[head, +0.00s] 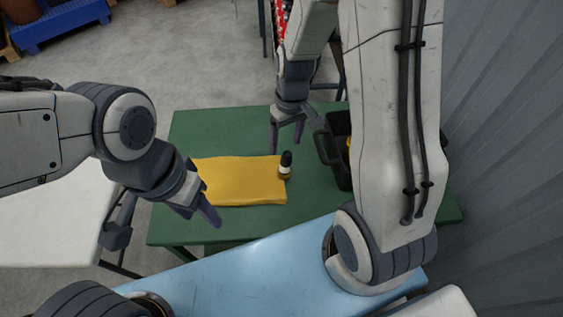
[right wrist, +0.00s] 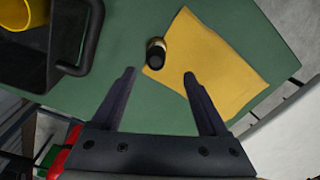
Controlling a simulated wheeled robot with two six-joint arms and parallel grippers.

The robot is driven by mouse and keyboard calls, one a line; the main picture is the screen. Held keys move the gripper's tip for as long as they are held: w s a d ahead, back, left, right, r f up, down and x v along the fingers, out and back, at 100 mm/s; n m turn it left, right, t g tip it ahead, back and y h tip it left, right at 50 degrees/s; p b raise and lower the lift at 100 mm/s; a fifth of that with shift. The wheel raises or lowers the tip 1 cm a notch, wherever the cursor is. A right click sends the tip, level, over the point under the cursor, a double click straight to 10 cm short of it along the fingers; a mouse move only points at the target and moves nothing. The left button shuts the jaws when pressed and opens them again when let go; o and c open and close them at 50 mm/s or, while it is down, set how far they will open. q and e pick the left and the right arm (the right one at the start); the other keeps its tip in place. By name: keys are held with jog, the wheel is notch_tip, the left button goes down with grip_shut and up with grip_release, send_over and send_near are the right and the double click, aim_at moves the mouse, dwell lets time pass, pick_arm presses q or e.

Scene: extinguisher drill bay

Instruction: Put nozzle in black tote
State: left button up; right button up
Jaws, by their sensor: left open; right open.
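The nozzle (head: 286,166), a small black and brass piece with a pale band, stands at the right edge of a yellow cloth (head: 240,181) on the green table. It also shows in the right wrist view (right wrist: 156,56), ahead of the fingers. The black tote (head: 333,150) stands to its right, partly hidden behind my right arm; its rim and handle show in the right wrist view (right wrist: 86,62). My right gripper (head: 287,136) is open and empty above the table, beyond the nozzle. My left gripper (head: 165,224) is open and empty at the table's left front.
A yellow item (right wrist: 24,14) is inside the tote. A light blue surface (head: 240,271) is in front of the green table (head: 220,131), and a white table (head: 45,222) is at left. A corrugated wall (head: 508,150) bounds the right side.

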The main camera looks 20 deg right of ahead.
aim_at(286, 163)
jog(key=f+b, duration=0.1)
jog(key=f, duration=0.9)
jog(key=shift+s+f, duration=0.1)
jog(key=shift+s, duration=0.1)
grip_shut()
